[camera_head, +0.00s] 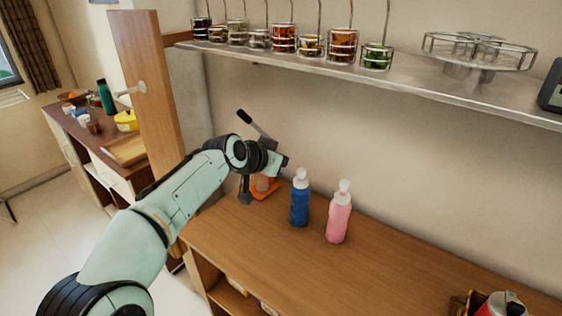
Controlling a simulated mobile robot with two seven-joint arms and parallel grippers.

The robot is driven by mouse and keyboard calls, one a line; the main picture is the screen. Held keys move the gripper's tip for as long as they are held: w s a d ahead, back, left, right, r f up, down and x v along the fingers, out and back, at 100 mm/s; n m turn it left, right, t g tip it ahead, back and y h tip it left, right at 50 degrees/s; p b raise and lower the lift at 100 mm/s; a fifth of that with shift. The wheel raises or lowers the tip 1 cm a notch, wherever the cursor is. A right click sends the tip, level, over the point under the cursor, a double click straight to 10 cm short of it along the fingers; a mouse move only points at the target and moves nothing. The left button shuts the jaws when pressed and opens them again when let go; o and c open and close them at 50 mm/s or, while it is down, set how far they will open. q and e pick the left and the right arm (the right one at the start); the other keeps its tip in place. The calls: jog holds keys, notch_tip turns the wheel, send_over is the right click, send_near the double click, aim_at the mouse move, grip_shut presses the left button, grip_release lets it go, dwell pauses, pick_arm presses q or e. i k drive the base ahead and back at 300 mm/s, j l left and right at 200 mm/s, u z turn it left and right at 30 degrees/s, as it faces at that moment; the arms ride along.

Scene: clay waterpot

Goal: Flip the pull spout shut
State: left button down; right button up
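My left gripper (262,180) is over the back left of the wooden counter, with its dark fingers pointing down. An orange-brown object (266,190) shows beneath and behind the gripper and is mostly hidden by it. I cannot tell whether the fingers touch it, or whether they are open or shut. A black-handled lever (245,117) on a thin rod sticks up behind my wrist; what it joins is hidden. I cannot make out a pull spout for certain. My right gripper is out of view.
A blue bottle (300,205) and a pink bottle (339,219), both with white tops, stand right of my gripper. A metal shelf (400,86) with jars runs above. A red-and-white can (502,304) is at the front right. The counter's middle (400,270) is clear.

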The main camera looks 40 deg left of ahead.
aim_at(301, 172)
jog(key=k+l, duration=0.1)
jog(key=k, duration=0.4)
jog(key=k+l, duration=0.15)
jog(key=k, duration=0.35)
